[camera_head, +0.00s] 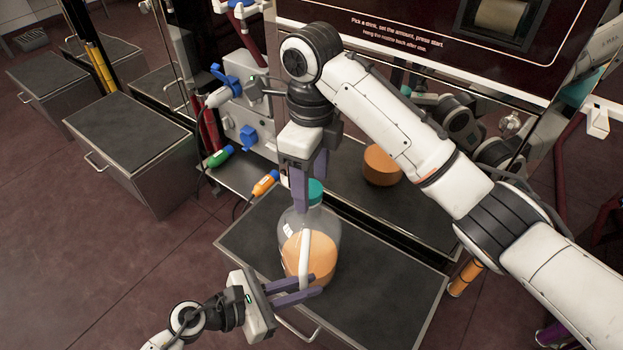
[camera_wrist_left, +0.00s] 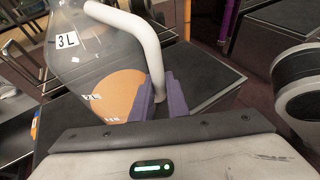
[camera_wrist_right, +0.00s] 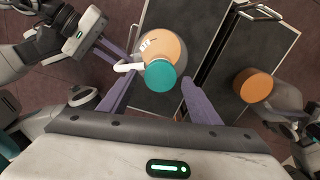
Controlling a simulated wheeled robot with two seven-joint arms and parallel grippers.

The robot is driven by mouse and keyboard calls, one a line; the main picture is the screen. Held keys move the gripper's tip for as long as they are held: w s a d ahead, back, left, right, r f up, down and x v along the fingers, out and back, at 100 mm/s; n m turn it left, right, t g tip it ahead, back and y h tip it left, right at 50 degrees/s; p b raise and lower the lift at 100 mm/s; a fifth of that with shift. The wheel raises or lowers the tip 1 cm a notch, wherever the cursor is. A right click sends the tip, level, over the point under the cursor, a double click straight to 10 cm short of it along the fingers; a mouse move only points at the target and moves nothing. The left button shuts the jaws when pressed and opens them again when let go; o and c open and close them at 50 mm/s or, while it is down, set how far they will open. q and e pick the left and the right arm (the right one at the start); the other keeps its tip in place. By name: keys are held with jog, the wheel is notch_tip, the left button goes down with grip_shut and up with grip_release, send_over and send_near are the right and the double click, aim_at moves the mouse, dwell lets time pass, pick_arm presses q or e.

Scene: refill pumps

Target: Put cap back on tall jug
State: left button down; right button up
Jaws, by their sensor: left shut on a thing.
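The tall clear jug (camera_head: 309,243), holding orange liquid, stands on the dark-topped cabinet. Its 3 L label shows in the left wrist view (camera_wrist_left: 92,60). A teal cap (camera_head: 315,191) is at the jug's mouth; I cannot tell how firmly it sits. It also shows in the right wrist view (camera_wrist_right: 160,75). My left gripper (camera_head: 307,286) is shut on the jug's white handle (camera_head: 304,258), low down. My right gripper (camera_head: 308,204) points down over the jug, with its purple fingers spread either side of the cap (camera_wrist_right: 160,108) and apart from it.
The cabinet top (camera_head: 385,262) is clear to the jug's right. An orange shape (camera_head: 381,165) behind looks like a reflection in the glossy panel.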

jog(key=shift+r, duration=2.25)
